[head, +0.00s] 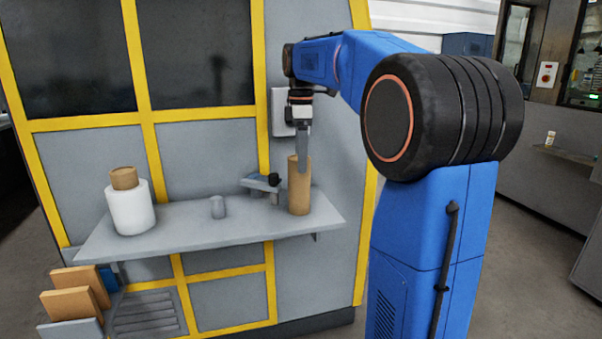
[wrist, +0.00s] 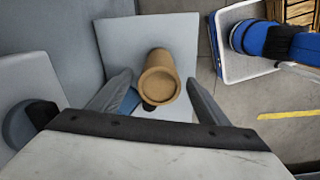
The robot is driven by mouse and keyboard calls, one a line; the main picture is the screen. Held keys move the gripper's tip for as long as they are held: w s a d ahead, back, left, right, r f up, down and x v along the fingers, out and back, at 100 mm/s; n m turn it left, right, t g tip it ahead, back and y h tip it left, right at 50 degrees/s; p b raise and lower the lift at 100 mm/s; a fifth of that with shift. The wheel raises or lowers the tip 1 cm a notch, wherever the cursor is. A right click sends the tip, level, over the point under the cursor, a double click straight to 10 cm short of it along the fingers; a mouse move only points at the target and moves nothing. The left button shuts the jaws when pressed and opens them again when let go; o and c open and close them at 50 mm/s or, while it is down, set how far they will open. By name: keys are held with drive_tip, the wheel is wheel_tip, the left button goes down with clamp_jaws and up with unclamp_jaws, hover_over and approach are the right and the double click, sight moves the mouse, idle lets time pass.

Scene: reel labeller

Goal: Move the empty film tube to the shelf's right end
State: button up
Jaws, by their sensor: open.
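The empty film tube (head: 299,190) is a plain brown cardboard cylinder. It stands upright on the grey shelf (head: 262,226), close to the shelf's right end. In the wrist view the tube (wrist: 160,80) shows from above, between my two fingers, with a gap on either side. My gripper (head: 304,158) is open at the top of the tube, pointing down. In the head view one finger overlaps the tube's upper edge. In the wrist view my gripper (wrist: 161,77) has its fingers spread to the tube's left and right. The tube's base is partly hidden there.
A white film roll (head: 131,208) with a brown core stands at the shelf's left. A small grey cylinder (head: 218,207) and a dark grey device (head: 262,183) stand between roll and tube. The machine's yellow-framed wall rises behind. Brown boards (head: 78,285) lean below left.

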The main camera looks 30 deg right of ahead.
drive_tip(key=shift+r, duration=1.35)
